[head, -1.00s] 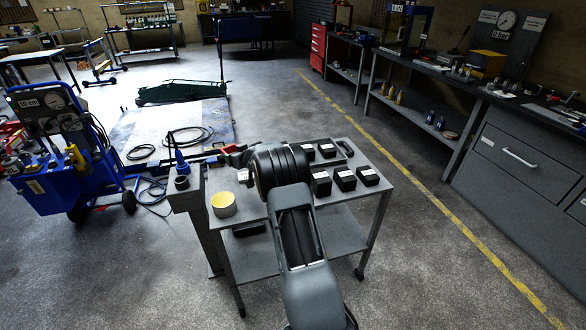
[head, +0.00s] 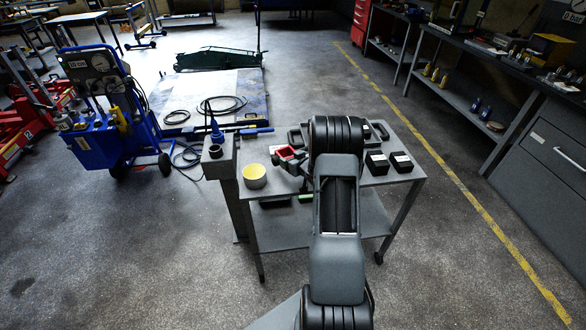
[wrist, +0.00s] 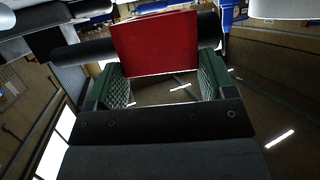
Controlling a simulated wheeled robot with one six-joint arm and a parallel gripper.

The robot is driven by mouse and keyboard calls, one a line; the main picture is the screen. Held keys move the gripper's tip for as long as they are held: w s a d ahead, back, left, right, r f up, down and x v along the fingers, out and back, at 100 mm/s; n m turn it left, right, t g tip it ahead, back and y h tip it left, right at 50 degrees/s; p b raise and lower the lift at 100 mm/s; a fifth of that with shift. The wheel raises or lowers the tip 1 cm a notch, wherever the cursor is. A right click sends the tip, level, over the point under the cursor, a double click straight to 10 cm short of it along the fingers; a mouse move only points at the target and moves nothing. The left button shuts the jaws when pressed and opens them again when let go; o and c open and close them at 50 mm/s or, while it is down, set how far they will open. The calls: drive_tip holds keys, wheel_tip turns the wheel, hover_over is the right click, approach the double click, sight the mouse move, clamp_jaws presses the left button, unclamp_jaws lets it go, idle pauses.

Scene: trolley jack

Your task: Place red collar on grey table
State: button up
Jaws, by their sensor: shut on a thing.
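My gripper (wrist: 165,88) is shut on the red collar (wrist: 155,42), which shows between its green-lined fingers in the wrist view. A dark round bar shows at both sides of the collar; I cannot tell whether it passes through it. In the head view the red collar (head: 288,154) is at the left of my arm, over the left part of the grey table (head: 283,182). My arm hides part of the gripper and of the tabletop. I cannot tell whether the collar touches the table.
A yellow-topped round tin (head: 255,176) stands at the table's left. Black boxes (head: 388,163) stand at its right. A grey post (head: 220,165) with a blue-nozzled item (head: 216,133) rises at the left edge. A blue bar (head: 250,131) lies behind. The front tabletop strip is clear.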

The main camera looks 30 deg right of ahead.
drive_tip(key=shift+s+d+f+p, duration=0.1)
drive_tip(key=shift+s+f+p, duration=0.15)
drive_tip(key=shift+f, duration=0.5)
drive_tip(key=shift+s+f+p, duration=0.2)
drive_tip(key=shift+f+p, duration=0.05)
drive_tip(key=shift+f, duration=1)
drive_tip(key=shift+f, duration=0.2)
drive_tip(key=o, duration=1)
drive_tip(key=shift+r, duration=0.1)
